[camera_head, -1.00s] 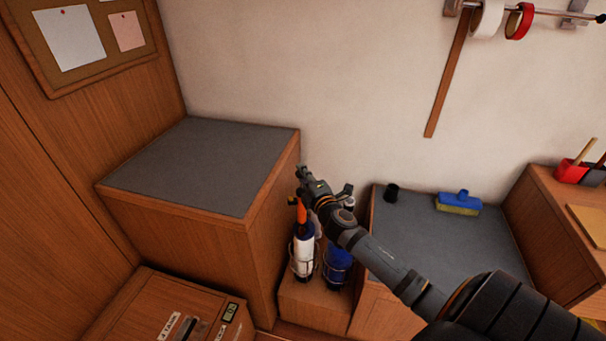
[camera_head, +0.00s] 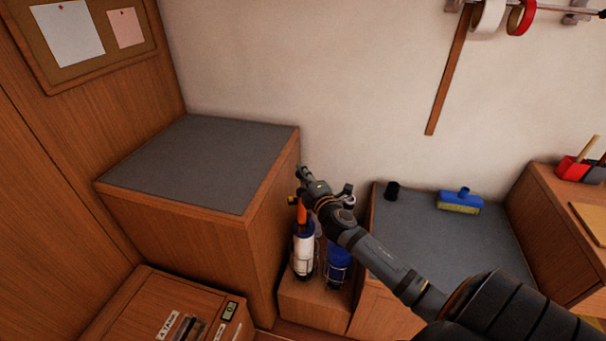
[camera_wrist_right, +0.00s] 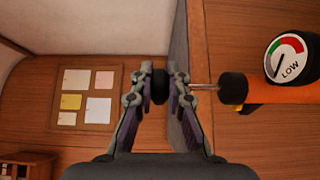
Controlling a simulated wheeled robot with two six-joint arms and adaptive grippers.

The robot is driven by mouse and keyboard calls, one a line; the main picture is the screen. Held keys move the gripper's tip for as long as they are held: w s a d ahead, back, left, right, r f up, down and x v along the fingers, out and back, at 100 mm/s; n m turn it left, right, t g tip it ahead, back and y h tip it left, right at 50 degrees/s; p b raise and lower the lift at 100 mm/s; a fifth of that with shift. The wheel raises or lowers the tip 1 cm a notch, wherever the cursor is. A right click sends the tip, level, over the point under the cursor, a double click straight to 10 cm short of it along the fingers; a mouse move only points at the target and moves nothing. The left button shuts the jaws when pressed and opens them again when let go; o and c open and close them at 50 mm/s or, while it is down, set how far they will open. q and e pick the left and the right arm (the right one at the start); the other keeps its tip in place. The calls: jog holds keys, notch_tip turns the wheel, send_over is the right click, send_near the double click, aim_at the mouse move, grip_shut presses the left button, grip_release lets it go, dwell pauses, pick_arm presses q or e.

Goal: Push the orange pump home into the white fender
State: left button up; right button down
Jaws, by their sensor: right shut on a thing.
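The orange pump (camera_head: 301,213) stands upright over the dark blue top of the white fender (camera_head: 303,250); I cannot tell how deep it sits. My right gripper (camera_head: 303,173) is above the pump at its upper end. In the right wrist view my right gripper (camera_wrist_right: 160,88) is shut on the pump's black knob. A bare metal rod runs from there to the black collar and orange body of the orange pump (camera_wrist_right: 285,91). Its round gauge (camera_wrist_right: 287,57) points at LOW. The white fender is outside the wrist view. My left gripper is not in view.
A blue fender (camera_head: 338,266) stands in a wire holder right of the white one. A tall grey-topped cabinet (camera_head: 210,160) is close on the left. A lower grey counter (camera_head: 430,245) on the right carries a blue brush (camera_head: 460,201) and a small black cup (camera_head: 393,191).

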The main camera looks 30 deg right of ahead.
jog(key=shift+f+b, duration=0.75)
jog(key=shift+f, duration=0.1)
dwell(0.3)
jog(key=c, duration=1.3)
grip_release()
jog(key=shift+o, duration=0.2)
jog(key=shift+s, duration=0.1)
jog(key=s+a, duration=0.2)
jog(key=s, duration=0.9)
jog(key=shift+s, duration=0.35)
